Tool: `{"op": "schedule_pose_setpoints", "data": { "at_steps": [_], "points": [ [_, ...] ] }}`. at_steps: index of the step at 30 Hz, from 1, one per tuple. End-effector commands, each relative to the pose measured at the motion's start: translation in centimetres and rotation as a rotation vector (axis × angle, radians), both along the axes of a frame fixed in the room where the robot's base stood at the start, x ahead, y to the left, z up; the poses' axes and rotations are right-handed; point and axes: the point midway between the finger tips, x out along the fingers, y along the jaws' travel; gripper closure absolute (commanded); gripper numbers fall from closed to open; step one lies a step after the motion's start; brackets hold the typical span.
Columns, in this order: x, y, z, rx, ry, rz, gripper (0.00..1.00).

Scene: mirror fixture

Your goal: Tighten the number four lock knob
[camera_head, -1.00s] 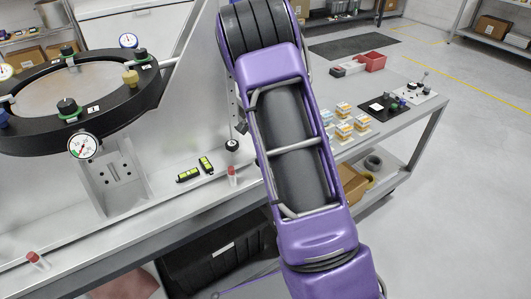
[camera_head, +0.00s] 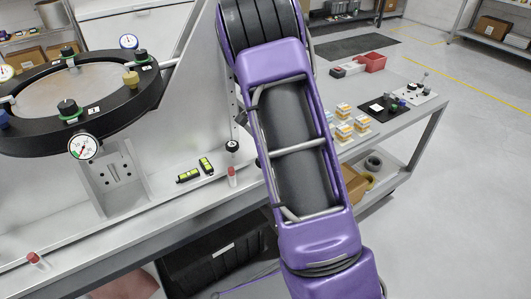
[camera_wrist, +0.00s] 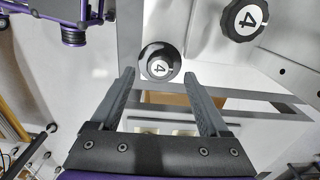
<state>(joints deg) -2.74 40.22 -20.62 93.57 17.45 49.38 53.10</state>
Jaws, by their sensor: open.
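In the wrist view, a black round knob with a white disc marked 4 (camera_wrist: 160,63) lies just ahead of my gripper (camera_wrist: 158,76). The gripper's two grey fingers are apart, with their tips near the left and right sides of this knob. I cannot tell whether they touch it. A second, larger-looking black knob marked 4 (camera_wrist: 243,18) is at the upper right, outside the fingers. In the head view my gripper is out of sight. A small black-topped knob (camera_head: 232,146) stands beside my purple arm; its marking is too small to read.
A black ring fixture (camera_head: 140,98) with coloured knobs and dial gauges (camera_head: 83,146) stands at the left. Two yellow-green levels (camera_head: 188,175) and red-capped pieces (camera_head: 232,177) lie on the bench. Orange-and-white blocks (camera_head: 344,122) and a red bin (camera_head: 374,61) are to the right.

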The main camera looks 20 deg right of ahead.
Motion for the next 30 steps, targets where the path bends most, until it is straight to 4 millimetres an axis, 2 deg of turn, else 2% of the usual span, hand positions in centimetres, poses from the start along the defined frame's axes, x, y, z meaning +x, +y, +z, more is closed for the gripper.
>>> {"op": "schedule_pose_setpoints", "data": {
  "at_steps": [3,9,25,30],
  "points": [
    [0.1,0.0,2.3,0.000,-0.004,0.000,0.21],
    [0.1,0.0,4.3,0.000,-0.003,-0.001,0.21],
    [0.1,0.0,4.6,-0.001,-0.003,0.000,0.21],
    [0.9,0.4,5.4,-0.022,-0.050,0.016,0.21]
  ]
}}
